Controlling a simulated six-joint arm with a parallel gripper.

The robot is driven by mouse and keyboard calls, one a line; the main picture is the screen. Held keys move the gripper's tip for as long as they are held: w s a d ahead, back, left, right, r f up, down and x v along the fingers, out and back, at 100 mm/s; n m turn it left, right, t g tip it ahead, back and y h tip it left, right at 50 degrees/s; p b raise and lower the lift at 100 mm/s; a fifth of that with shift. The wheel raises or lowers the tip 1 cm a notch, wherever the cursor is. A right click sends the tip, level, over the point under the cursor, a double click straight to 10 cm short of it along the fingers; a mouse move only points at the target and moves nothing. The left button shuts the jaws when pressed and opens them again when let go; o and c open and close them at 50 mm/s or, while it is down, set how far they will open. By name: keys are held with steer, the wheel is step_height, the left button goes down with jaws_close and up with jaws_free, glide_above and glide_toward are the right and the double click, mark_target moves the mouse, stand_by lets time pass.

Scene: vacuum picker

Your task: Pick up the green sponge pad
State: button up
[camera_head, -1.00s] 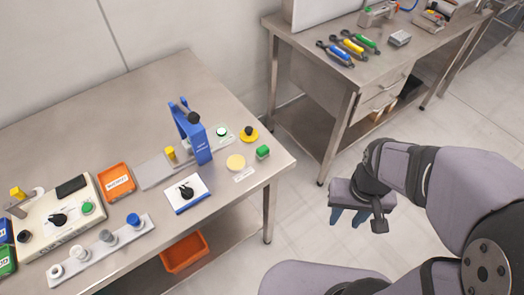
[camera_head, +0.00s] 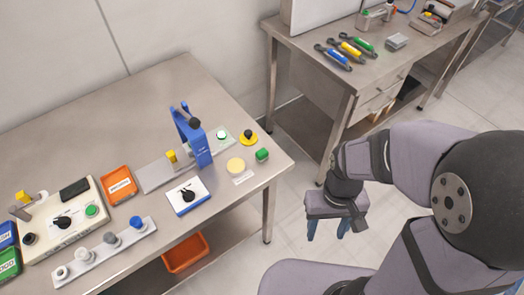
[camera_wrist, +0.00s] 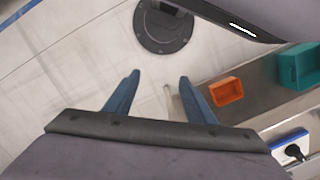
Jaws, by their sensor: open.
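A small green block (camera_head: 262,155), the only thing here that looks like the green sponge pad, sits on the metal table near its right corner. It lies just right of a round pale-yellow pad (camera_head: 236,165). I cannot make out a green pad in the wrist view. My gripper (camera_head: 327,228) hangs over the floor to the right of the table, apart from it, fingers pointing down. In the wrist view its two blue fingers (camera_wrist: 160,77) are spread with nothing between them.
A yellow disc with a black knob (camera_head: 248,138) and a blue stand (camera_head: 192,138) are near the block. A white plate with a black knob (camera_head: 188,195) lies to the left. An orange bin (camera_head: 186,253) is below the tabletop, also in the wrist view (camera_wrist: 226,92).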

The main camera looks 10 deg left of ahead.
mark_target(262, 152)
steer(key=w+a+n+p, duration=0.1)
steer(key=w+a, duration=0.5)
steer(key=w, duration=0.1)
steer(key=w+a+r+n+t+p, duration=0.1)
steer(key=w+a+n, duration=0.1)
steer(key=w+a, duration=0.4)
steer(key=w+a+r+n, duration=0.1)
steer(key=w+a, duration=0.5)
steer(key=w, duration=0.2)
steer(key=shift+a+r+n+t+p, duration=0.1)
steer(key=shift+a+n+t+p, duration=0.1)
steer(key=shift+n+t+p, duration=0.15)
steer(key=shift+n, duration=0.75)
steer(key=w+r, duration=0.1)
steer(key=r, duration=0.1)
steer(key=w+a+r, duration=0.1)
steer(key=r, duration=0.1)
steer(key=shift+w+a, duration=0.15)
steer(key=shift+w, duration=0.05)
steer(key=shift+s, duration=0.2)
steer(key=shift+f+n, duration=0.25)
steer(key=shift+n, duration=0.05)
steer(key=shift+f+p, duration=1.9)
steer(key=shift+f, duration=1.5)
steer(key=shift+c, duration=0.6)
